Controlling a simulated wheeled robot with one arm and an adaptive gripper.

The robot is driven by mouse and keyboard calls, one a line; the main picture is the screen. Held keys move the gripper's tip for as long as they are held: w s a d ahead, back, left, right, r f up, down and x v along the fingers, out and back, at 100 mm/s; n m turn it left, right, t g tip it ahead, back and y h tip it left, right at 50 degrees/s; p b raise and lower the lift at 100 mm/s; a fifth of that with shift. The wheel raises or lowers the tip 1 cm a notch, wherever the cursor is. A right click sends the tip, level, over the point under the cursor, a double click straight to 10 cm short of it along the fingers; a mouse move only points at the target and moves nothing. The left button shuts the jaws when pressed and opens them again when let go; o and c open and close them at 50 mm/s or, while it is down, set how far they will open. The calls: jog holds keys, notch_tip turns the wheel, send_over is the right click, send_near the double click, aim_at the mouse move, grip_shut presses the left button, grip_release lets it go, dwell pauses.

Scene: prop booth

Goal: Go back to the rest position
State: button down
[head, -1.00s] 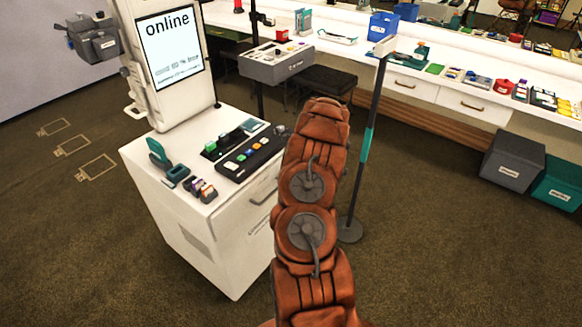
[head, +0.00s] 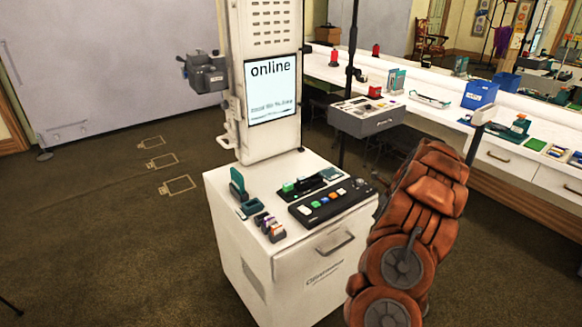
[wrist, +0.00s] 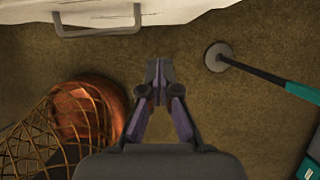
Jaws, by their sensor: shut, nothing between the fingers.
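My arm shows at the right of the head view, bent up from the bottom edge beside the white cabinet. My gripper is hidden behind the arm links there. In the wrist view my gripper (wrist: 158,70) points down over the brown carpet. Its two dark fingers meet at the tips, and nothing is between them. It hangs clear of the cabinet, whose metal handle (wrist: 97,31) shows at the top of the wrist view.
The white cabinet (head: 300,262) carries a button panel (head: 333,202), small holders and an "online" screen (head: 272,92). A long counter runs along the right. Carpet is free at left.

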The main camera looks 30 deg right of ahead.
jog(key=w+a+r+n+y, duration=0.1)
jog(key=w+a+r+n, duration=0.2)
jog(key=a, duration=0.4)
jog(key=a+r+n, duration=0.3)
jog(key=a+r, duration=0.1)
jog(key=a, duration=0.3)
jog(key=w+a+r+n+y, duration=0.1)
jog(key=w+a+r+n, duration=0.2)
jog(key=a, duration=0.4)
jog(key=s+a+r+n+g, duration=0.1)
jog(key=s+a+r+n, duration=0.25)
jog(key=a, duration=0.45)
jog(key=s+a+r+n+g, duration=0.2)
jog(key=a+r+n, duration=0.1)
jog(key=a+n, duration=0.3)
jog(key=s+a+r+n+g, duration=0.25)
jog(key=s+a+n, duration=0.55)
jog(key=s+a, duration=0.5)
jog(key=s+a+n+h, duration=0.2)
jog(key=s+n, duration=0.6)
jog(key=s, duration=0.9)
jog(key=shift+s+a+n+g, duration=0.2)
jog(key=shift+a+n+g, duration=0.15)
jog(key=shift+a, duration=0.2)
